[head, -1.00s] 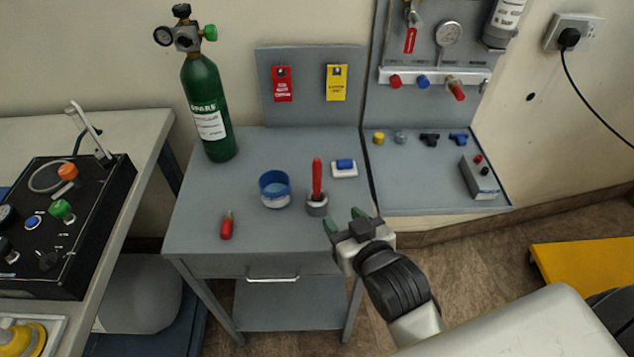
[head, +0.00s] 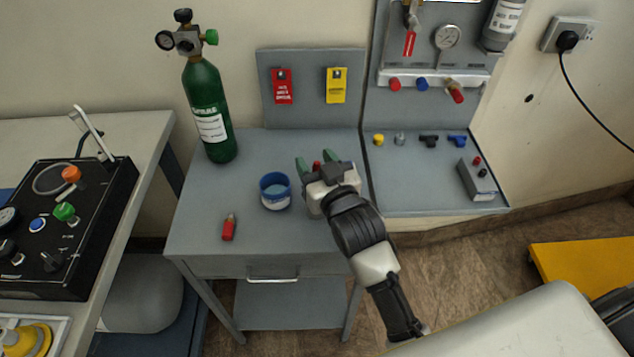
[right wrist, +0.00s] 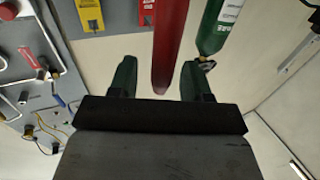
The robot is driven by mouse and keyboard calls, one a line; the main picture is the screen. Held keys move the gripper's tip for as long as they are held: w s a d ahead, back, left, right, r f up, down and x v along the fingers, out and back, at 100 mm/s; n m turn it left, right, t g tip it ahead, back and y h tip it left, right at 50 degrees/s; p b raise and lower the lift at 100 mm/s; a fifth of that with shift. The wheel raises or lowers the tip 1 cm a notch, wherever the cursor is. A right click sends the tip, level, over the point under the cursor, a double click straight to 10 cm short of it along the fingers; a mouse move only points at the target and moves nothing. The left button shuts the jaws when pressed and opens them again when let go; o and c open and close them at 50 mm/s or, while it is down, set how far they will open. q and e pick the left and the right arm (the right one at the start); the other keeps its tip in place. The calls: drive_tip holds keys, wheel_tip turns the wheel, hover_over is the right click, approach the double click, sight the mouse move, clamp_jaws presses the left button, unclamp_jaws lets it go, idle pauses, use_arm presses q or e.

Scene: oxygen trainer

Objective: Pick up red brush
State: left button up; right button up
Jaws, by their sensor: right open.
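The red brush (head: 317,166) stands upright on the grey cart top; only its red tip shows in the head view, behind my right gripper. My right gripper (head: 318,161) is open, with its green fingers on either side of the red handle. In the right wrist view, the long red handle (right wrist: 170,40) runs between the two green fingertips, with gaps on both sides. The grey holder at the brush's base is hidden by my gripper. My left gripper is not in view.
A blue-rimmed tub (head: 275,191) stands just left of my right gripper. A small red item (head: 229,228) lies at the cart's front. A green cylinder (head: 209,115) stands at the back left. A grey panel with tags (head: 310,88) rises behind. The cart's front right is clear.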

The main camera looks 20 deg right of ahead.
drive_tip(key=shift+w+a+f, duration=0.1)
drive_tip(key=shift+w, duration=0.6)
drive_tip(key=c, duration=0.9)
drive_tip(key=shift+s, duration=0.1)
clamp_jaws()
